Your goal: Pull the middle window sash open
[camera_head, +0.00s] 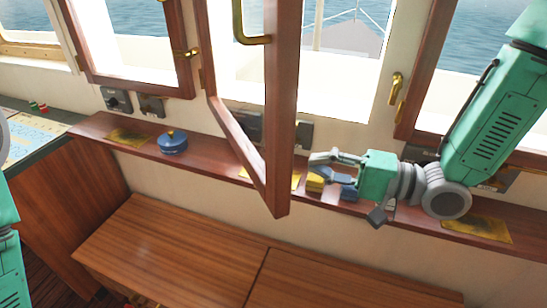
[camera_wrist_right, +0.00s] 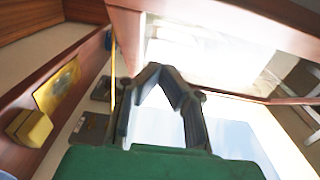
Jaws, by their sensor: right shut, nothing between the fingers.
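The middle window sash (camera_head: 281,100), a brown wooden frame, stands swung inward from its opening, its lower corner over the ledge front and bench. Its brass handle (camera_head: 266,39) shows near the top. My right gripper (camera_head: 312,160) is just right of the sash's free edge, above the ledge. Its fingers (camera_wrist_right: 158,72) meet at the tips in the right wrist view, with nothing between them. I cannot tell whether they touch the sash. Part of my left arm shows at the left edge; its gripper is out of view.
A wooden ledge (camera_head: 215,161) runs under the windows. It carries a blue round container (camera_head: 173,142), a yellow block (camera_head: 316,182) and a blue block (camera_head: 348,191). A wooden bench (camera_head: 170,245) lies below. Other windows flank the middle one, the left with a brass latch (camera_head: 189,53).

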